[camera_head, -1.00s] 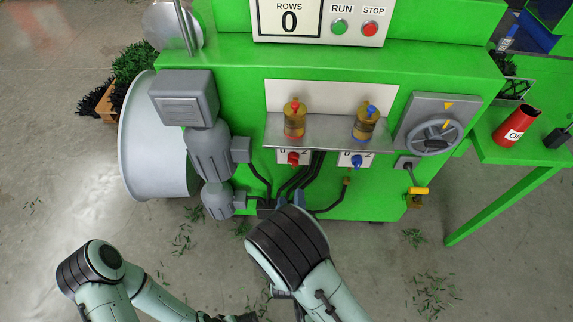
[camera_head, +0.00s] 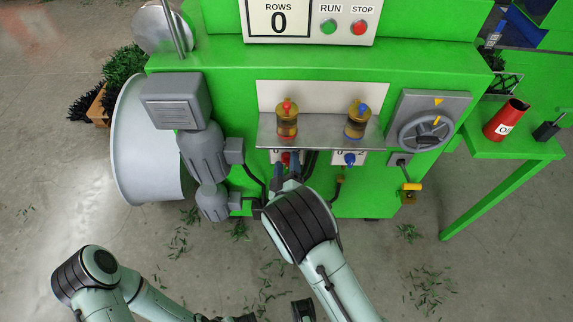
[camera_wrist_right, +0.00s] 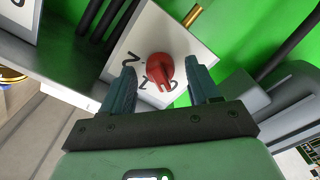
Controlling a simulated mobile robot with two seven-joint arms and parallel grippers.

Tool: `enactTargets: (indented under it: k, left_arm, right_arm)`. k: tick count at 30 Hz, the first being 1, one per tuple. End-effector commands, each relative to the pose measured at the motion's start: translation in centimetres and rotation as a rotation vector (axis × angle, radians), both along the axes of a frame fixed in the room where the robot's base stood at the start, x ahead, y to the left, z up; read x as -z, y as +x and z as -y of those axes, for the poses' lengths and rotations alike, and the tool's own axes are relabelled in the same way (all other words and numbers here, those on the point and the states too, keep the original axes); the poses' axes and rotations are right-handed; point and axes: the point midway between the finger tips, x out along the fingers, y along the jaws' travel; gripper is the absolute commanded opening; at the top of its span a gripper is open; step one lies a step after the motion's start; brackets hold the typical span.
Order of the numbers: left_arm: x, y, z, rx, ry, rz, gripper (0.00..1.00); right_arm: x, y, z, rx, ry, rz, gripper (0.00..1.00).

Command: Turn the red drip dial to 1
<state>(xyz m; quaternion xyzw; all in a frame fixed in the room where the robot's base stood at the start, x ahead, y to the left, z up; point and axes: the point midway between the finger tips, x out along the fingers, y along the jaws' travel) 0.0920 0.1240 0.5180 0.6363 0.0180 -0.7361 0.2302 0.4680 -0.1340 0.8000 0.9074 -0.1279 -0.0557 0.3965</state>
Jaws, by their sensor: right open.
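The red drip dial (camera_head: 287,157) is on a white plate under the shelf on the green machine's front, partly hidden by my right gripper (camera_head: 286,172) in the head view. In the right wrist view the red dial (camera_wrist_right: 160,72) sits between the two spread fingers of my right gripper (camera_wrist_right: 163,85). The gripper is open, with a gap visible on each side of the dial. The numbers 2 and 1 show on the plate (camera_wrist_right: 185,42) beside the dial; the exact pointer setting is hard to tell.
A blue dial (camera_head: 349,158) is to the right of the red one. The metal shelf (camera_head: 322,131) above holds a red-capped oiler (camera_head: 287,122) and a blue-capped oiler (camera_head: 357,122). Black cables run below. Grey motor housings (camera_head: 203,150) stand at left.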

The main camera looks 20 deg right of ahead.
Motion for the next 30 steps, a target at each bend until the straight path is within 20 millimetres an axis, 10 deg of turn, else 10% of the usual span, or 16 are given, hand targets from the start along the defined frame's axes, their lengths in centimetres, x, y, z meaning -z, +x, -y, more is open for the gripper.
enactTargets:
  k: [7,30]
  left_arm:
    - [0.0,0.0,0.0,0.0,0.0,0.0,0.48]
    - [2.6,1.0,0.0,-0.008,0.005,0.036,0.48]
  right_arm:
    - [0.0,0.0,0.0,0.0,0.0,0.0,0.04]
    - [0.3,-0.1,0.0,0.001,0.336,0.097,0.05]
